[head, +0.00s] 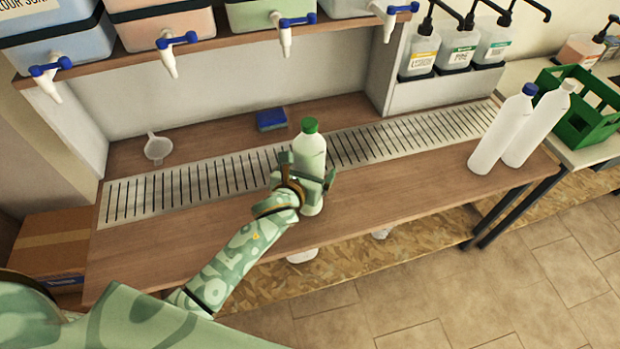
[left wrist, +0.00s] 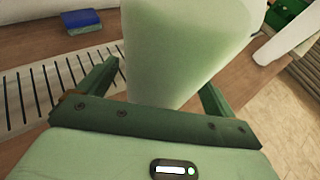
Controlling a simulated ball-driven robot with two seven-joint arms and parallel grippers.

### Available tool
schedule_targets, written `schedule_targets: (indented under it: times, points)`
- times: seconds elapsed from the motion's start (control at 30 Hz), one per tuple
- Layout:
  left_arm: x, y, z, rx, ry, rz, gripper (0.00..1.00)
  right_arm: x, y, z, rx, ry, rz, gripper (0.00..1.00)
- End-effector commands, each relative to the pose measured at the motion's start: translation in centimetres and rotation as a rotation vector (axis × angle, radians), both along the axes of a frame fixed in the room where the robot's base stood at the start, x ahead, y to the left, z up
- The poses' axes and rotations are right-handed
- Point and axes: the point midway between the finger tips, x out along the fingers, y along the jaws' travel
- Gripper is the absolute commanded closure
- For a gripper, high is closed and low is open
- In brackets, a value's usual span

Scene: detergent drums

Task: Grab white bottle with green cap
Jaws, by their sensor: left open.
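The white bottle with a green cap (head: 309,152) stands upright on the wooden counter, at the front edge of the slotted drain strip. My left gripper (head: 308,187) is at the bottle's lower half, with its fingers on either side of it. In the left wrist view the bottle (left wrist: 185,50) fills the space between the two open fingers of the gripper (left wrist: 160,85). I cannot tell whether a finger touches it. The bottle's base is partly hidden by the gripper in the head view. My right gripper is in neither view.
Two white bottles, one blue-capped (head: 503,130) and one white-capped (head: 541,122), stand at the counter's right end. A blue sponge (head: 271,119) and a white funnel (head: 157,148) lie behind the drain strip (head: 230,179). Drums with taps (head: 168,52) overhang the back. A green crate (head: 585,112) is far right.

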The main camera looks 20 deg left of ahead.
Motion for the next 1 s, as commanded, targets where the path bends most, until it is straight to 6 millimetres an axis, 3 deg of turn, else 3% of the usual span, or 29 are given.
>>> schedule_targets:
  times: [0.27, 0.37, 0.6, 1.0]
  points:
    - [0.7, 0.0, -0.2, 0.002, 0.0, -0.001, 0.08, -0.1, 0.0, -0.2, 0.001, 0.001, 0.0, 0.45]
    - [0.6, 0.0, -0.2, 0.002, 0.001, -0.001, 0.31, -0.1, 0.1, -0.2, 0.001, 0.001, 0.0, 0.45]
    - [0.7, -0.1, 0.1, -0.001, -0.006, -0.001, 0.97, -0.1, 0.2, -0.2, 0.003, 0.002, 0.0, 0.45]
    - [0.8, -0.1, 1.0, 0.0, -0.006, -0.001, 1.0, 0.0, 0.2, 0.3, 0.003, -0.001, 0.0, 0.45]
